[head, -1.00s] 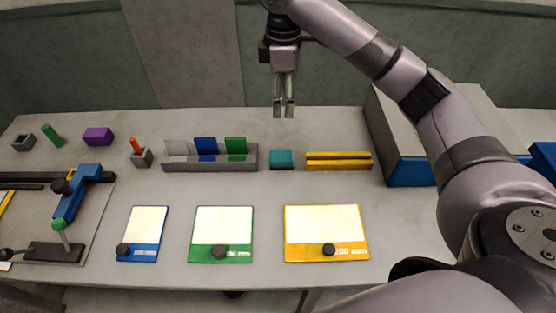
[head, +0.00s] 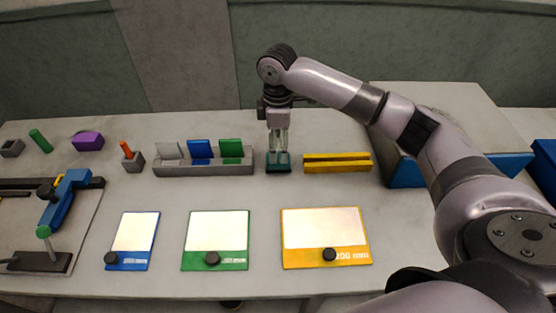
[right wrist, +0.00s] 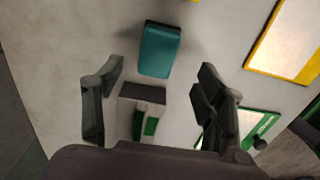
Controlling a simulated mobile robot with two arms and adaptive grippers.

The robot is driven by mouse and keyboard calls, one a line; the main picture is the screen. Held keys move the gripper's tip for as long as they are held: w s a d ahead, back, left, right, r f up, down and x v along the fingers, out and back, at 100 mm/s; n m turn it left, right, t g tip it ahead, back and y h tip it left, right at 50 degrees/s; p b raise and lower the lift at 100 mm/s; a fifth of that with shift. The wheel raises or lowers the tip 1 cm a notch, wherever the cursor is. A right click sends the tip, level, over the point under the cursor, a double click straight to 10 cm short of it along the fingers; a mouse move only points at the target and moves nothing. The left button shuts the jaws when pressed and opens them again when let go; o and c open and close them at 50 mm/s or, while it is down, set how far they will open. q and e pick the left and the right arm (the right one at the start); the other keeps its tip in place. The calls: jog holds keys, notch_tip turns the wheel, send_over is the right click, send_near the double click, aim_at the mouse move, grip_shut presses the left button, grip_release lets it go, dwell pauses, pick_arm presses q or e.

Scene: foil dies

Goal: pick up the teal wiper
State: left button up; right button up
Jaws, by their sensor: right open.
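The teal wiper (head: 286,168) is a small teal block on the table, between the grey rack and the yellow bars. It shows whole in the right wrist view (right wrist: 160,50), with a darker edge along one end. My right gripper (head: 278,153) points straight down over the wiper, and its fingers partly hide it in the head view. In the right wrist view the fingers (right wrist: 161,68) are spread wide and empty, and the wiper lies between their lines, just past the tips. I cannot tell whether the tips touch it. My left gripper is not in view.
Close left of the wiper stands the grey rack (head: 215,168) with white, blue and green plates. Close right lie the yellow bars (head: 338,162). Blue, green and yellow framed panels (head: 325,228) lie in front. A large grey-and-blue box (head: 405,175) stands right.

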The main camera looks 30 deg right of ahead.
aim_at(278, 162)
jog(key=shift+d+f+p, duration=0.15)
jog(key=shift+f+p, duration=0.15)
jog(key=shift+f, duration=1.35)
jog(key=shift+d+f+p, duration=0.15)
jog(key=shift+f+p, duration=0.1)
jog(key=shift+f, duration=1.4)
jog(key=shift+c, duration=0.5)
jog(key=c, duration=1.2)
